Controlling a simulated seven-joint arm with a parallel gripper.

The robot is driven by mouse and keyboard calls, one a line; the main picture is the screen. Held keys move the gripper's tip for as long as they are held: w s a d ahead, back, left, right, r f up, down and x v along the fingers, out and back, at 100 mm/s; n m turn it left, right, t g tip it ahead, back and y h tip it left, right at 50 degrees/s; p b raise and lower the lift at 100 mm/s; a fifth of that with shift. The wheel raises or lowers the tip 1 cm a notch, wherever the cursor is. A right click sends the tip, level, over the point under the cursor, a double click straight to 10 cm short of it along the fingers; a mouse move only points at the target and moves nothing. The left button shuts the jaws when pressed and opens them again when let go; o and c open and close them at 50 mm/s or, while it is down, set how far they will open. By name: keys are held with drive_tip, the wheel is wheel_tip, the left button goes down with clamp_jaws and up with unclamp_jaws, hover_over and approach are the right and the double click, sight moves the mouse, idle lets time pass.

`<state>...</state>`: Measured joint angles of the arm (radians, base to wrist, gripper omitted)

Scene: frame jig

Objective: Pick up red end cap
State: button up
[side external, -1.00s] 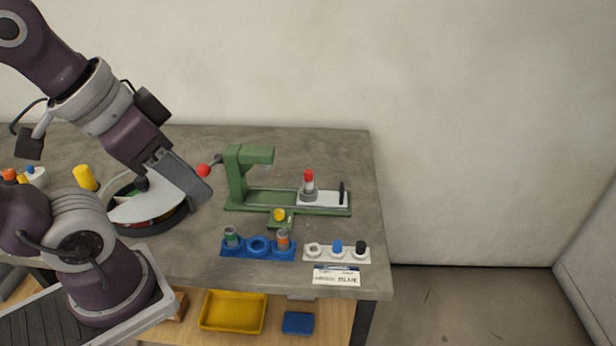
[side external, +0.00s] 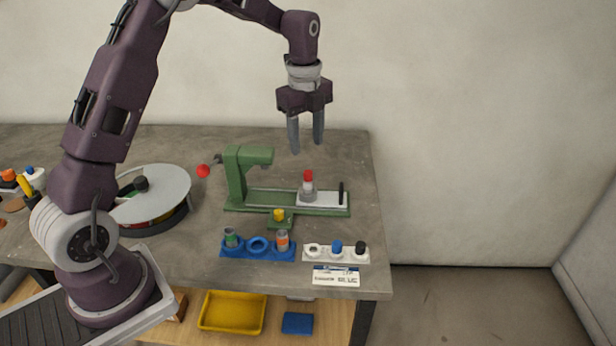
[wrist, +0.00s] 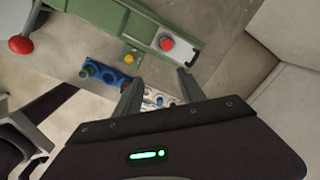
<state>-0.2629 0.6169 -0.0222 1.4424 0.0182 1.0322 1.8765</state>
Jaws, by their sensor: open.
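The red end cap (side external: 308,175) sits on top of a white and grey upright part (side external: 308,188) on the green jig (side external: 262,199). In the wrist view the red cap (wrist: 166,43) shows from above, beyond the fingertips. My gripper (side external: 307,147) is open and empty, pointing down, above and behind the red cap in the side view. Its two fingers also show in the wrist view (wrist: 158,82), apart with nothing between them.
A red ball-ended lever (side external: 203,171) sticks out left of the jig's green post (side external: 235,175). A black upright pin (side external: 341,193) stands right of the cap. In front lie a blue holder (side external: 258,254) and a white holder with caps (side external: 322,257). A round turntable (side external: 160,190) stands left.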

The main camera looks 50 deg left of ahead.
drive_tip(key=m, duration=0.2)
hover_over(308, 173)
drive_tip(key=s, duration=0.1)
wheel_tip(308, 173, down, 4)
drive_tip(key=f, duration=0.1)
drive_tip(key=shift+g, duration=0.3)
drive_tip(key=f, duration=0.4)
drive_tip(key=w+f, duration=0.1)
drive_tip(key=f, duration=0.1)
drive_tip(key=shift+f, duration=0.3)
clamp_jaws()
